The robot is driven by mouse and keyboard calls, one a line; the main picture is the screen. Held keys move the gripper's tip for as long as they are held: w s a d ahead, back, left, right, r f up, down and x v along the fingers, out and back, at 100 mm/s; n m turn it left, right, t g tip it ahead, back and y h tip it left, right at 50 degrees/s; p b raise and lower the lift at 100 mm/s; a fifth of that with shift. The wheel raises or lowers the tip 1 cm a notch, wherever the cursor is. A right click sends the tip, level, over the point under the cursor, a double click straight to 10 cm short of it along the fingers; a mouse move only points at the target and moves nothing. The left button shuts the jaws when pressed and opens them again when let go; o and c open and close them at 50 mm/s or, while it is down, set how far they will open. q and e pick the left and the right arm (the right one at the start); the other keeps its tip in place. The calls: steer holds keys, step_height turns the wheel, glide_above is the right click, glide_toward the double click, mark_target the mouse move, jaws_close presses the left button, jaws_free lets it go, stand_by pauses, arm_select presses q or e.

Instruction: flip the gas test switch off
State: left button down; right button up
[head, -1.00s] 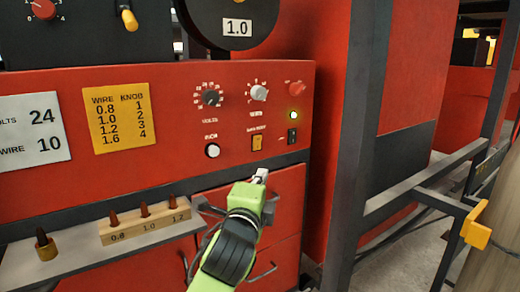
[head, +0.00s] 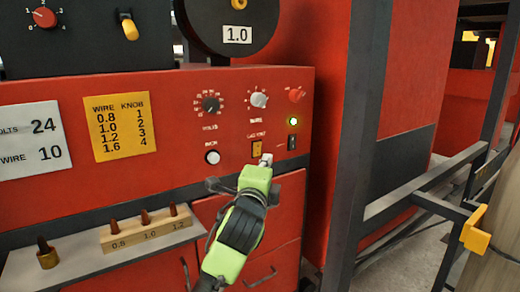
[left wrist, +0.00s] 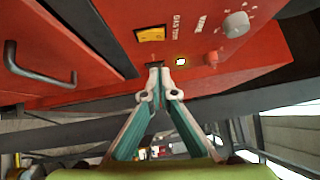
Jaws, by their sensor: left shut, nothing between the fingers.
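The gas test switch (head: 257,149) is a yellow rocker on the red panel, below its "GAS TEST" label. My left gripper (head: 266,159) is shut and empty, its fingertips just below and to the right of the switch. In the head view the tips overlap the switch's lower edge; I cannot tell whether they touch. In the left wrist view the yellow switch (left wrist: 151,35) shows clear beyond the shut fingertips (left wrist: 160,70), a little to their left. Which way the rocker is tilted is too small to tell. My right gripper is not in view.
A white button (head: 212,157) is to the left, with knobs above. A shelf with a wooden tip holder (head: 140,235) is lower left. A dark post (head: 345,150) stands at right.

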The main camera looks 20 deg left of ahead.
mark_target(258, 150)
arm_select(q)
steer(key=w+a, duration=0.1)
steer(key=w+a+p, duration=0.1)
steer(key=w, duration=0.1)
steer(key=w+a+p, duration=0.1)
steer(key=w, duration=0.1)
steer(key=shift+w+a+r, duration=0.2)
steer(key=shift+a+r, duration=0.1)
steer(key=shift+r, duration=0.05)
